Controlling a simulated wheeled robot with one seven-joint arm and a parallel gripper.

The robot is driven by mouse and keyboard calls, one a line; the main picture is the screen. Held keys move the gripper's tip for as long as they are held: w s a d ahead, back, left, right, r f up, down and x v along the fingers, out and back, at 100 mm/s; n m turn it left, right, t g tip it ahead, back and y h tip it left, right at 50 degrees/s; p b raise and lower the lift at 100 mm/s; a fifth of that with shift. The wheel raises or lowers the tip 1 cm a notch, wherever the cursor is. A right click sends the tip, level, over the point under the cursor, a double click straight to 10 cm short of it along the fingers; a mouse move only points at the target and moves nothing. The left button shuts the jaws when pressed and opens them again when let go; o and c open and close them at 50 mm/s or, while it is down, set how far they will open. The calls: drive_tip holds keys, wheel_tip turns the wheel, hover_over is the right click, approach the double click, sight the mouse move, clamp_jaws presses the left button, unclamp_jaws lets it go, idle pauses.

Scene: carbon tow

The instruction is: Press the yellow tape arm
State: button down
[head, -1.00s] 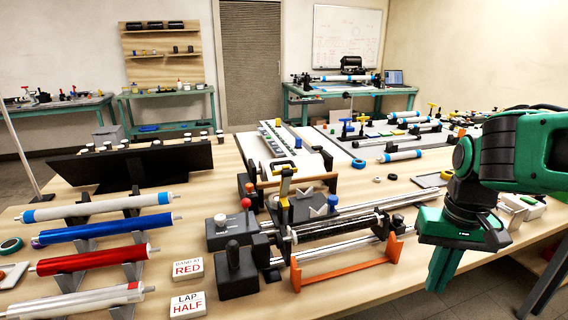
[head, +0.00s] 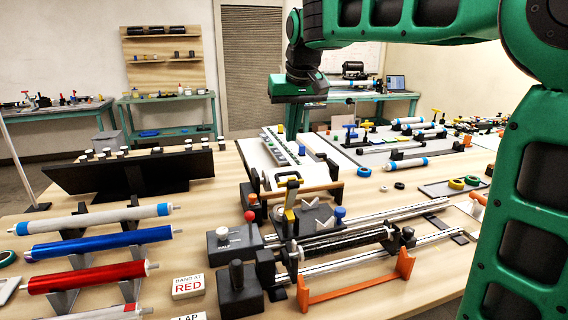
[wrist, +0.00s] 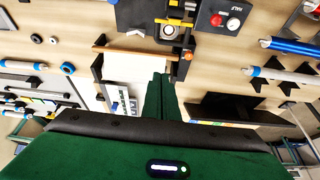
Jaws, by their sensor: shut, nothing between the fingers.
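The yellow tape arm (head: 289,198) stands upright on the winding rig in the middle of the table, with a dark yellow-edged handle at its top. It also shows near the top of the wrist view (wrist: 175,22). My gripper (head: 292,122) is held high, above and beyond the tape arm in the head view, pointing down. Its two green fingers (wrist: 160,78) are together and empty in the wrist view. They appear apart from the tape arm, with a wooden roller between them and it in the picture.
The rig carries a dark mandrel (head: 345,238), an orange bracket (head: 355,282), a red knob (head: 249,215) and a blue knob (head: 340,213). Coloured rolls lie on stands at the left. A black rack (head: 130,170) stands at the back left.

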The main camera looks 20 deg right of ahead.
drive_tip(key=shift+w+a+r, duration=0.2)
drive_tip(key=shift+w+a, duration=0.2)
drive_tip(key=shift+a, duration=0.1)
drive_tip(key=shift+a, duration=0.1)
drive_tip(key=x, duration=1)
drive_tip(key=shift+s+a+f, duration=0.1)
drive_tip(key=shift+s+a, duration=0.05)
drive_tip(key=shift+s, duration=1.8)
